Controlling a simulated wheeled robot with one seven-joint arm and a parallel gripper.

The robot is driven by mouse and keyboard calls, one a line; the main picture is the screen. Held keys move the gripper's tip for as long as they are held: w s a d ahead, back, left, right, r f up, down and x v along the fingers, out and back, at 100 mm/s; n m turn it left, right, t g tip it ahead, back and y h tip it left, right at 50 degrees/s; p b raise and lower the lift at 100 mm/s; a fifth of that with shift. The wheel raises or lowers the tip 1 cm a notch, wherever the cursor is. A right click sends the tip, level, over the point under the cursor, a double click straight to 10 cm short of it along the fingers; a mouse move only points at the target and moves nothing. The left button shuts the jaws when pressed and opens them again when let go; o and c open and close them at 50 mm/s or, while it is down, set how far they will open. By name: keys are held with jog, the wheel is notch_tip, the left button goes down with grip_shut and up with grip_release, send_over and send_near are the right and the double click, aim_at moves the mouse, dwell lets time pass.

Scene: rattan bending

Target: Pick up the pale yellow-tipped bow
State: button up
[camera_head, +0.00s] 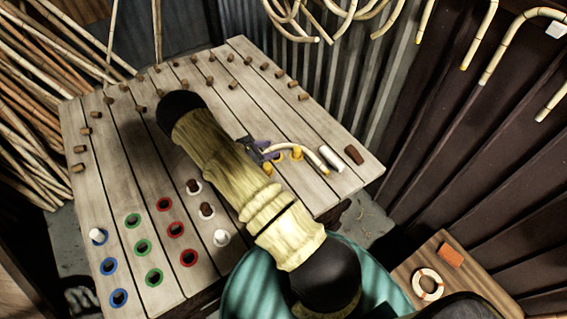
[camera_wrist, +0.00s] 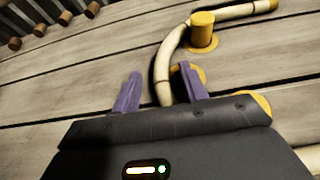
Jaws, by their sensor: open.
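The pale bow (camera_head: 307,153) is a curved cane with a yellow tip, lying on the plank table (camera_head: 240,70) beside yellow pegs. In the wrist view the bow (camera_wrist: 170,45) bends around the far side of a yellow peg (camera_wrist: 203,32), its yellow tip at the upper right. Its near part runs down between my purple fingers. My gripper (camera_wrist: 160,88) is open, with one finger on each side of the bow and gaps showing. In the head view my gripper (camera_head: 262,150) is over the table, and my arm hides part of the tabletop.
Yellow pegs (camera_wrist: 255,102) stand close to the right finger. A white cylinder (camera_head: 331,158) and a brown peg (camera_head: 353,154) stand near the bow's tip. Several brown pegs line the table's far side. Coloured ringed holes (camera_head: 175,229) are at front left. Canes hang on the walls.

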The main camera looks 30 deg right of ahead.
jog(key=shift+d, duration=0.1)
jog(key=shift+c, duration=0.2)
grip_shut()
notch_tip(320, 180, up, 10)
jog(key=b, duration=0.1)
dwell(0.6)
dwell(0.3)
